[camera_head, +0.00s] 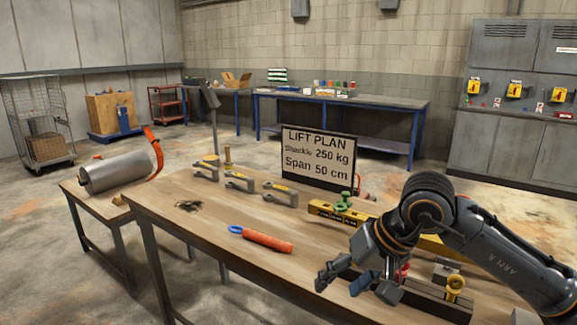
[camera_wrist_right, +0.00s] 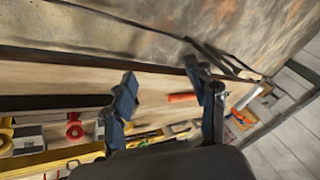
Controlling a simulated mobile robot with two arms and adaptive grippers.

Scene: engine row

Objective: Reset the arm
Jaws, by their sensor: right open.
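My right arm comes in from the right in the head view. Its gripper (camera_head: 356,280) hangs over the front right part of the wooden table (camera_head: 180,215). In the right wrist view the two fingers of my right gripper (camera_wrist_right: 168,98) stand wide apart with nothing between them close by. An orange-red sling with a blue loop (camera_head: 262,239) lies on the table left of the gripper, apart from it; its orange part shows small between the fingers in the right wrist view (camera_wrist_right: 183,97). My left gripper does not show in either view.
A "LIFT PLAN" sign (camera_head: 318,157) stands at the table's back. Several grey shackles (camera_head: 240,182) lie left of it. A yellow beam (camera_head: 325,211) and a dark rack (camera_head: 437,299) are near my right arm. A metal cylinder (camera_head: 115,171) lies on the left table.

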